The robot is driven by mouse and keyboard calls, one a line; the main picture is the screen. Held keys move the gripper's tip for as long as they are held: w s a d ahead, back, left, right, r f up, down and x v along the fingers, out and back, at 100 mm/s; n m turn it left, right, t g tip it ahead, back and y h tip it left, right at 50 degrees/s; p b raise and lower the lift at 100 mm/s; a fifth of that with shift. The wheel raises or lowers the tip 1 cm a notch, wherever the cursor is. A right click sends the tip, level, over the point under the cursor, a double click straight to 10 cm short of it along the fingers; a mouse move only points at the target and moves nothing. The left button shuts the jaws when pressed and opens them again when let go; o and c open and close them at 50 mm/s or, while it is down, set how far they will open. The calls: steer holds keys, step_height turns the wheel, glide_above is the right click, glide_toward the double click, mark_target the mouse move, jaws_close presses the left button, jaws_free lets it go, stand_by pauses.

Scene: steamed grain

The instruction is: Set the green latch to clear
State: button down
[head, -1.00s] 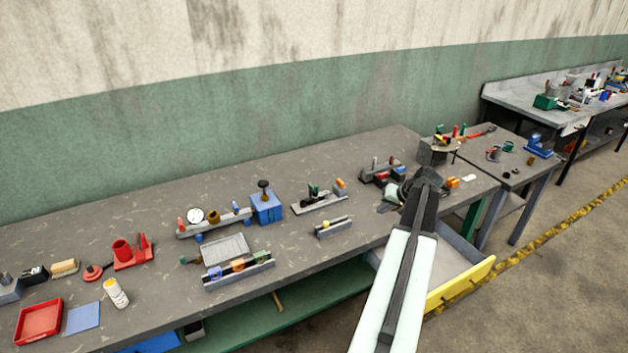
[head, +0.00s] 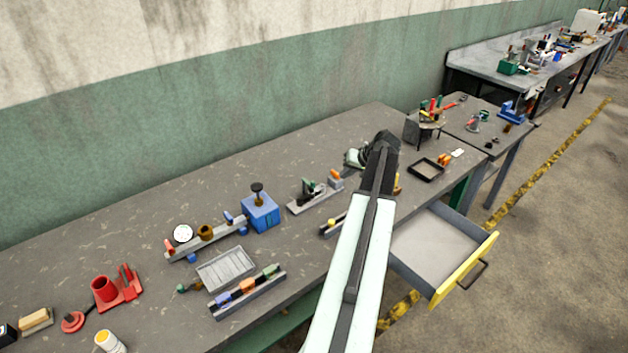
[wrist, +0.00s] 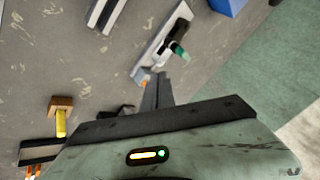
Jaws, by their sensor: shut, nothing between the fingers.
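A grey rail (head: 250,298) near the bench's front edge carries blue, orange and green pieces; the green piece (head: 271,270) is at its right end. Farther right, a green-handled part (head: 308,187) stands on a grey plate with an orange block. I cannot tell which of the two is the green latch, nor read any setting. In the wrist view, a green-tipped part (wrist: 180,53) on a grey plate lies just beyond my gripper (wrist: 159,80), apart from it in the picture. My gripper is shut and empty. In the head view my arm hides its fingers.
A blue box (head: 261,212) with a dark knob stands left of the green-handled part. A grey tray (head: 226,268) lies behind the rail. An open drawer with a yellow front (head: 465,269) juts out at the right. Bare bench top (head: 180,185) lies toward the wall.

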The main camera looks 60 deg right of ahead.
steer(key=w+f+b, duration=0.8)
steer(key=w, duration=0.1)
steer(key=shift+w+a, duration=0.2)
steer(key=shift+a, duration=0.05)
steer(key=shift+w+a, duration=0.1)
steer(key=shift+a, duration=0.5)
